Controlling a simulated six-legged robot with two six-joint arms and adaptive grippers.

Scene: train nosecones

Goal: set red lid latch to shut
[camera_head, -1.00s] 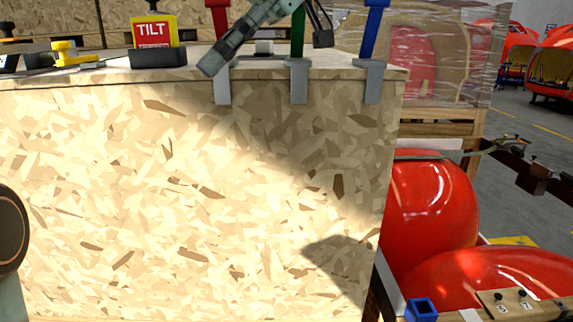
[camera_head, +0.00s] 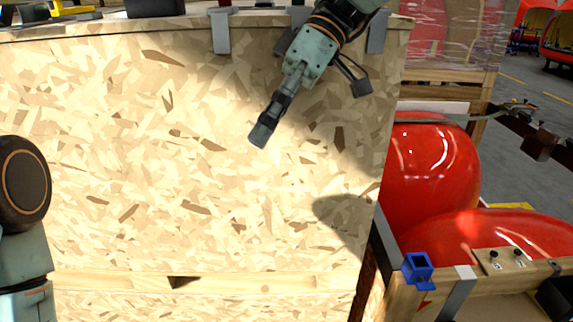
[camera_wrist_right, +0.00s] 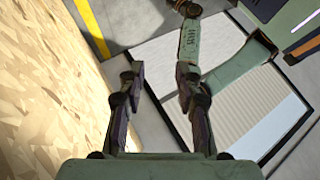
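The red lid latch shows only as its grey lower bracket (camera_head: 221,32) on the crate's top edge in the head view. Its red handle is above the frame, so I cannot tell its present position. My right gripper (camera_head: 262,135) points down and left in front of the crate face, below and right of that bracket and apart from it. In the right wrist view the right gripper (camera_wrist_right: 160,72) has its two fingers spread with nothing between them. My left gripper is not in view; only part of my left arm shows at the left edge.
The large chipboard crate (camera_head: 130,130) fills most of the head view. Another grey bracket (camera_head: 377,32) hangs near its right corner. Red nosecones (camera_head: 430,165) sit in a wooden frame at the right, with a blue clamp piece (camera_head: 417,268). The wrist view shows the crate wall (camera_wrist_right: 45,110) close at left.

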